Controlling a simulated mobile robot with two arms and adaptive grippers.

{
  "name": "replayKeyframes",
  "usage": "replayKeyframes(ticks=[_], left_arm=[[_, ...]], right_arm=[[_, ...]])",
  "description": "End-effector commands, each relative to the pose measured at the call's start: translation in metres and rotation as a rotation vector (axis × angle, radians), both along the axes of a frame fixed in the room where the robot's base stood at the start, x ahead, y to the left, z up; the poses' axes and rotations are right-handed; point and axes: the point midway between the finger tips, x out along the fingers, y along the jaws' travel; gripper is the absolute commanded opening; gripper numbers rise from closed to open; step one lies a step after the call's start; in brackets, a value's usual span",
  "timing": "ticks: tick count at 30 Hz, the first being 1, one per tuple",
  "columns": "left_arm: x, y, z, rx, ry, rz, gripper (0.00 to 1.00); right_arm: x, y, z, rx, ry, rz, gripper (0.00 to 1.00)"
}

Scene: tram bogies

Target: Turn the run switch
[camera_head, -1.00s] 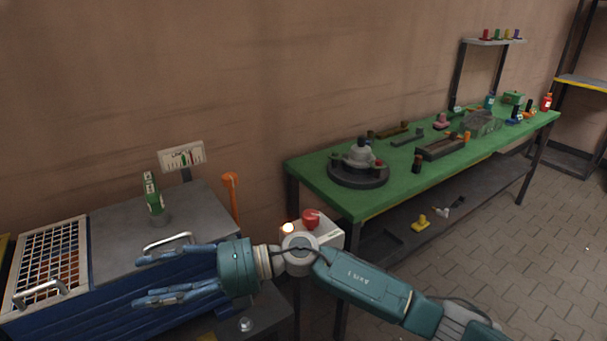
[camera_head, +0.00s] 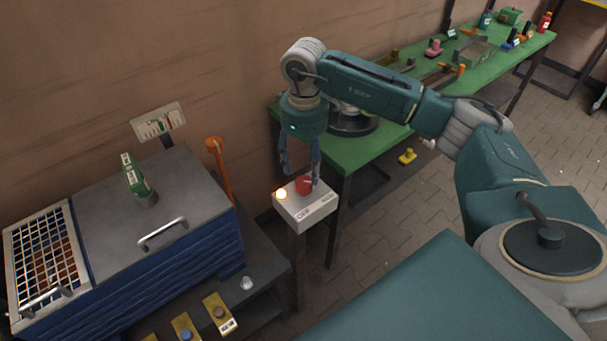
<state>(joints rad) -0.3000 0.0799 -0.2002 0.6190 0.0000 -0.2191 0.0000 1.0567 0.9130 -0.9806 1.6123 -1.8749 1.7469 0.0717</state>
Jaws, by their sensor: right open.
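The run switch is a red knob (camera_head: 304,184) on top of a small white box (camera_head: 308,211) on a dark post. My left gripper is not in view.
A blue cabinet (camera_head: 150,268) with a grey top, a green bottle (camera_head: 136,181) and a wire grid (camera_head: 45,255) stands at left. An orange handle (camera_head: 219,168) rises beside it. A green workbench (camera_head: 362,150) with several parts stands behind my right arm.

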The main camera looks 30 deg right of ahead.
Motion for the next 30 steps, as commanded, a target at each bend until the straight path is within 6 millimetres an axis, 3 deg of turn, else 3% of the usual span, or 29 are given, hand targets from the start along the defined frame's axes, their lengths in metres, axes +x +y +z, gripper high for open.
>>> replayKeyframes(ticks=[9, 21, 28, 30], left_arm=[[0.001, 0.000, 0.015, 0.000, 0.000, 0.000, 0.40], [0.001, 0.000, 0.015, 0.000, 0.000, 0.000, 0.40], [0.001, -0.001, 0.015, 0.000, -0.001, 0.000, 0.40], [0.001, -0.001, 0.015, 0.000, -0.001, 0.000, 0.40]], right_arm=[[0.000, 0.001, -0.049, 0.003, 0.001, 0.002, 0.55], [0.000, 0.001, -0.058, 0.002, -0.001, 0.002, 0.55], [0.000, 0.001, -0.058, 0.002, -0.001, 0.002, 0.11], [0.000, 0.001, -0.058, 0.002, -0.001, 0.002, 0.10]])
